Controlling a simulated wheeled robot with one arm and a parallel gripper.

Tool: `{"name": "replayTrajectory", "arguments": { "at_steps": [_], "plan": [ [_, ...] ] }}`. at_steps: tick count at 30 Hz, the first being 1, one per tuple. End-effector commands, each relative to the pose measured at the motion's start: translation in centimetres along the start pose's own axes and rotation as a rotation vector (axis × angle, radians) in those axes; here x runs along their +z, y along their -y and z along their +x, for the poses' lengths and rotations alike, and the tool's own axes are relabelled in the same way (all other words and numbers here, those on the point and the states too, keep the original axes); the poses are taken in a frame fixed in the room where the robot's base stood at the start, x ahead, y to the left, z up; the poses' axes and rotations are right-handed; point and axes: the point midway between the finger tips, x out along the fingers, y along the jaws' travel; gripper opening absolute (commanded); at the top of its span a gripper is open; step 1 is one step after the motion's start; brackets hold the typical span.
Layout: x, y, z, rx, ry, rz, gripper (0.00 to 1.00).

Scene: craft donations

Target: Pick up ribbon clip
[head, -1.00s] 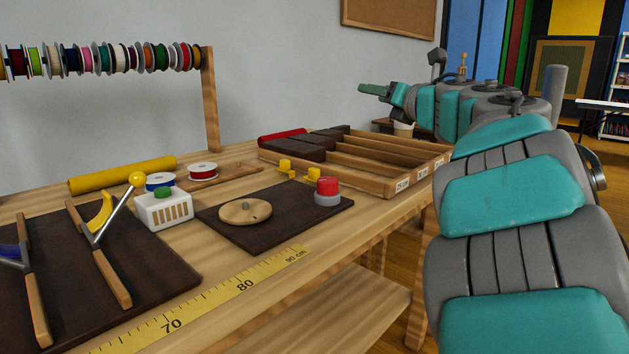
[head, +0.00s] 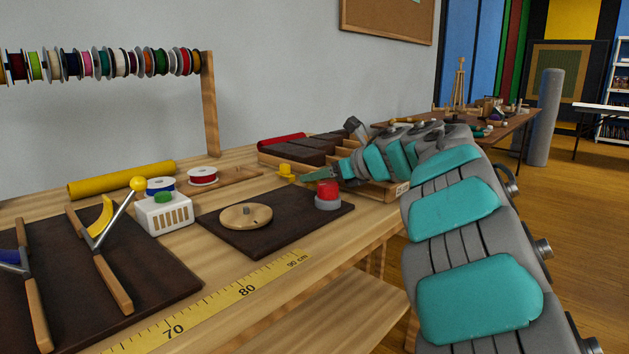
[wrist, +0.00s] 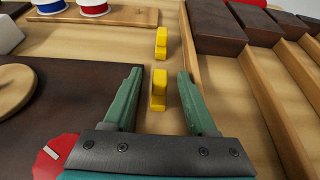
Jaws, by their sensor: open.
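Two small yellow clips stand on the bench between the dark mat and the wooden sorting tray. In the wrist view the nearer yellow clip (wrist: 159,90) lies between my gripper's (wrist: 158,76) two green fingers, with a gap on each side. The farther yellow clip (wrist: 161,43) is just beyond the fingertips. In the head view the farther clip (head: 285,168) shows clearly, while the nearer one is mostly hidden by my gripper (head: 309,177). My gripper is open and holds nothing. Which clip is the ribbon clip I cannot tell.
A red button (head: 327,189) and a round wooden disc (head: 246,216) are on the dark mat (head: 276,236). The compartment tray (wrist: 279,124) runs close along the right of the clips. Ribbon spools (head: 202,175) stand at the left on a wooden board.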

Motion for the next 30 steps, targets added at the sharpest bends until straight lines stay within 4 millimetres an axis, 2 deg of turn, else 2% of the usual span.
{"name": "replayTrajectory", "arguments": {
  "at_steps": [4,11,27,30],
  "plan": [
    [0.1,0.0,1.9,-0.001,0.000,-0.001,0.57],
    [0.1,0.1,2.2,-0.003,0.001,-0.001,0.57],
    [0.1,0.1,2.2,-0.003,0.001,-0.001,0.00],
    [0.1,0.1,2.2,-0.003,0.001,-0.001,0.00]
  ]
}}
